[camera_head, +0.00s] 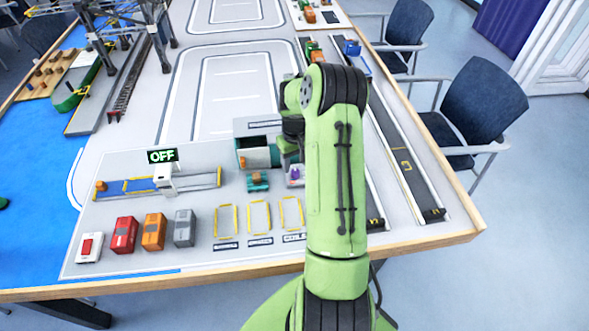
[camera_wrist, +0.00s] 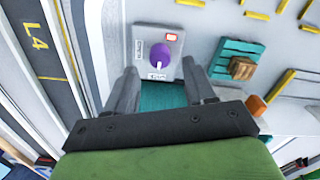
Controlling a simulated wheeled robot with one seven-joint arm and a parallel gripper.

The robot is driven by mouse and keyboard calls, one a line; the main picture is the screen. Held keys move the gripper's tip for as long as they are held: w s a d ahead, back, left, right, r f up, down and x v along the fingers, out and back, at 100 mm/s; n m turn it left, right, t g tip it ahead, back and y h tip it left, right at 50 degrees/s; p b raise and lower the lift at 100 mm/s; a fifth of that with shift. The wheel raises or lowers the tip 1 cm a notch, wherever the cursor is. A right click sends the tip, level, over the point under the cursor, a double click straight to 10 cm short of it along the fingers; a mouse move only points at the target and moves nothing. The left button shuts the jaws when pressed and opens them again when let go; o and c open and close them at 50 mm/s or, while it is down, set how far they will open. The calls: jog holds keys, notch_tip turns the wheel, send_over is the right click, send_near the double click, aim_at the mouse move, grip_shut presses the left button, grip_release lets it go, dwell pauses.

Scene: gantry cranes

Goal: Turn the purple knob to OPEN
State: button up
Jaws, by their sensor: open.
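The purple knob (camera_wrist: 160,56) is on a small grey panel (camera_wrist: 146,34) in the wrist view, with a red indicator (camera_wrist: 172,37) beside it. Small labels lie left of and below the knob, too small to read surely. The knob also shows in the head view (camera_head: 294,174), beside my arm. My gripper (camera_wrist: 158,68) is open, its two grey fingers on either side of the knob in the picture. I cannot tell whether they touch it. In the head view my arm hides most of the gripper.
A teal container (camera_head: 252,150) and a teal pallet with a brown box (camera_wrist: 240,66) stand close by. Red, orange and grey blocks line the front. Marked lanes run right of my arm.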

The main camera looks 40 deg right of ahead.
aim_at(295, 174)
notch_tip(295, 174, down, 3)
jog(key=shift+r, duration=0.1)
grip_shut()
dwell(0.3)
jog(key=shift+m, duration=0.3)
jog(key=m, duration=0.3)
jog(key=shift+m+b, duration=0.3)
jog(key=m, duration=0.4)
jog(key=shift+d+m, duration=0.1)
jog(key=shift+m, duration=0.2)
jog(key=m, duration=0.4)
jog(key=shift+s+b, duration=0.1)
jog(key=shift+b, duration=0.25)
jog(key=m, duration=0.5)
